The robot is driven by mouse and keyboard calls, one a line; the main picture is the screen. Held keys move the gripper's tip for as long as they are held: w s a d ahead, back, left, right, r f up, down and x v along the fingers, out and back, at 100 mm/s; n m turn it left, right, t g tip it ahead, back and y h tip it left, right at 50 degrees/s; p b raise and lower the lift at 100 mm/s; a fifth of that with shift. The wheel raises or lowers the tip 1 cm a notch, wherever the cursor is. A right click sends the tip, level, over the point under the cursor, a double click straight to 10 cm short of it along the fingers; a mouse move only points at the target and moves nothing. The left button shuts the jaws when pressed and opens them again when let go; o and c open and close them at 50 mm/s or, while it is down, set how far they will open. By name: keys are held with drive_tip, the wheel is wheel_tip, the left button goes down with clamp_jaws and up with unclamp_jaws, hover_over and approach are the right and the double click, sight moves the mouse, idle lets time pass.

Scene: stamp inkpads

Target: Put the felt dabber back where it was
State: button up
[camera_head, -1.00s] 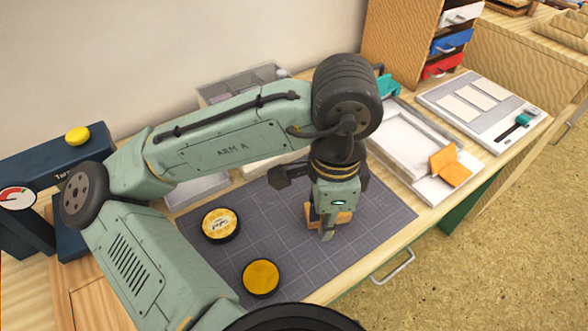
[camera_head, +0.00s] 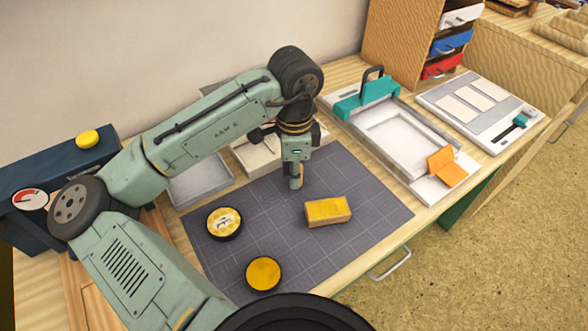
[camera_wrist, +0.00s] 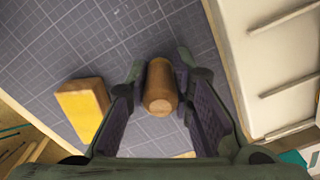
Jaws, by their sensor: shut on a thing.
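The felt dabber shows as a brown wooden handle (camera_wrist: 160,88) in the wrist view, upright between my fingers; its felt end is hidden. My gripper (camera_head: 296,182) is shut on it, over the back part of the dark grid mat (camera_head: 370,205). My gripper also shows in the wrist view (camera_wrist: 160,95). I cannot tell whether the dabber touches the mat. A wooden block with a yellow face (camera_head: 328,211) lies on the mat, apart from my gripper; it also shows in the wrist view (camera_wrist: 82,108).
An open inkpad (camera_head: 263,274) and a round lid with a label (camera_head: 224,223) lie on the mat's left side. A pale slotted tray (camera_head: 252,158) stands behind the mat. A white tray with a teal clamp (camera_head: 367,97) stands at right.

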drive_tip(key=shift+f, duration=0.25)
drive_tip(key=shift+f, duration=0.1)
drive_tip(key=o, duration=0.9)
drive_tip(key=shift+o, duration=0.2)
wheel_tip(320, 180, up, 12)
drive_tip(key=shift+d+r+b, duration=0.1)
drive_tip(key=shift+r+b, duration=0.15)
drive_tip(key=shift+b, duration=0.2)
